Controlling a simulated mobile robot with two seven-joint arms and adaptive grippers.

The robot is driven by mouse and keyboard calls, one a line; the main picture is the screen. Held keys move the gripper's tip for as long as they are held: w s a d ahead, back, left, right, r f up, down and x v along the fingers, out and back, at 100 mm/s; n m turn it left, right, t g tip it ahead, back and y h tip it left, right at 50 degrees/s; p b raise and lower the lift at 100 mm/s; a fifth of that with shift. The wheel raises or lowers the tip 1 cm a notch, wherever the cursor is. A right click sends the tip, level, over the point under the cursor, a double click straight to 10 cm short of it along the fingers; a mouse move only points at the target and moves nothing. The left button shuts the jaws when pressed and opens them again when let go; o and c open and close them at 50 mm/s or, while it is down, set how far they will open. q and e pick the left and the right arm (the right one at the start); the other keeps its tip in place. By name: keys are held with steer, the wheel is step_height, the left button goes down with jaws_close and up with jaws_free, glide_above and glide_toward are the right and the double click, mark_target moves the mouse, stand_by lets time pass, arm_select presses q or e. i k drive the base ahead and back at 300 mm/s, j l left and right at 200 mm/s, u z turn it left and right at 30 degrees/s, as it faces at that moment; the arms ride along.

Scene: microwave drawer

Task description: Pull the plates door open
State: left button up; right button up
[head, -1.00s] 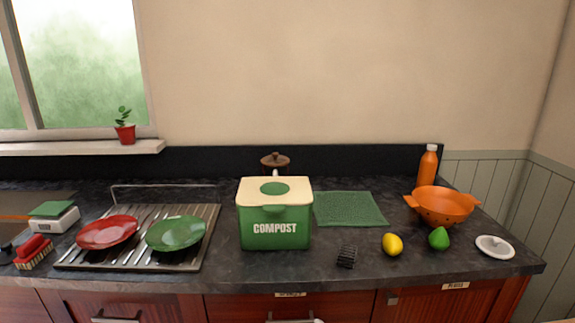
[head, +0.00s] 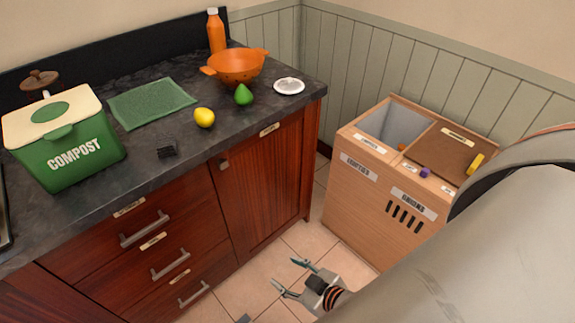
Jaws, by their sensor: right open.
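A reddish wood cabinet door (head: 262,185) at the right end of the counter is shut. My right arm fills the lower right. My left gripper is out of view.
Labelled drawers with bar handles (head: 146,230) are left of the door. A wooden bin unit (head: 352,205) stands to the right, with floor between. The counter holds a compost box (head: 65,140), a lemon (head: 204,118) and an orange colander (head: 236,66).

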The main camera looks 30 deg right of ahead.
mark_target(261, 183)
steer(key=z, duration=0.9)
steer(key=l, duration=0.2)
steer(key=i+u, duration=0.05)
